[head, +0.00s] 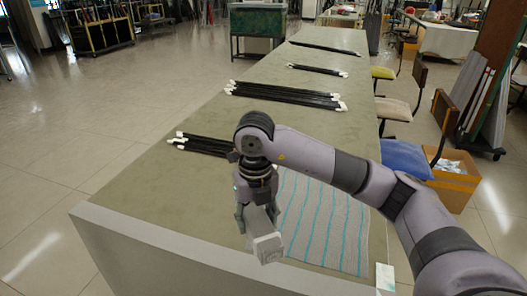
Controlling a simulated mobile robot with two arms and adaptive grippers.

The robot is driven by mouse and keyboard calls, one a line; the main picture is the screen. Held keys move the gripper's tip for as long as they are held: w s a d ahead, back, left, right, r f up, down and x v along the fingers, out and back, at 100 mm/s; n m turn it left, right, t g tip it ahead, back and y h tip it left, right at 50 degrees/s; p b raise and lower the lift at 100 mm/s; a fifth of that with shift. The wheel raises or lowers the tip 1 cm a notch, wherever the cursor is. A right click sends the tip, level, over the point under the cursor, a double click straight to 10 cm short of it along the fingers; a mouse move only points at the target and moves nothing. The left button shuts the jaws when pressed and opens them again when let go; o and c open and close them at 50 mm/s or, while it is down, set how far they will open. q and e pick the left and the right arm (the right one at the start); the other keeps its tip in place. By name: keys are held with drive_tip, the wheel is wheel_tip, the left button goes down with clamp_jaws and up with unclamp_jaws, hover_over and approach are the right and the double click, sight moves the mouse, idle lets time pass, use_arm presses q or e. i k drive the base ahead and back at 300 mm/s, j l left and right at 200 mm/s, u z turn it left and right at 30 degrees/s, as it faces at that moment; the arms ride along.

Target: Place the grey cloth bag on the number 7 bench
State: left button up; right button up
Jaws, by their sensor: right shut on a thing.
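My right gripper (257,207) points down over the near end of the long bench (185,215). It is shut on a pale grey, blocky thing (267,246) that hangs below the fingers. I cannot tell whether this is the grey cloth bag, as the fingers cover part of it. A grey cloth with teal stripes (325,232) lies flat on the bench, just right of the gripper and partly behind my arm. No number 7 is readable on the bench. My left gripper is not in view.
Black rods with white ends lie on the bench, in a near bundle (200,143), a middle bundle (285,95) and farther back. A small pale card (385,278) is at the near right corner. Chairs (405,158) and a cardboard box (455,185) stand along the right side. Left floor is clear.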

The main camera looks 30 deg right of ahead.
sight(216, 203)
drive_tip(key=i, duration=1)
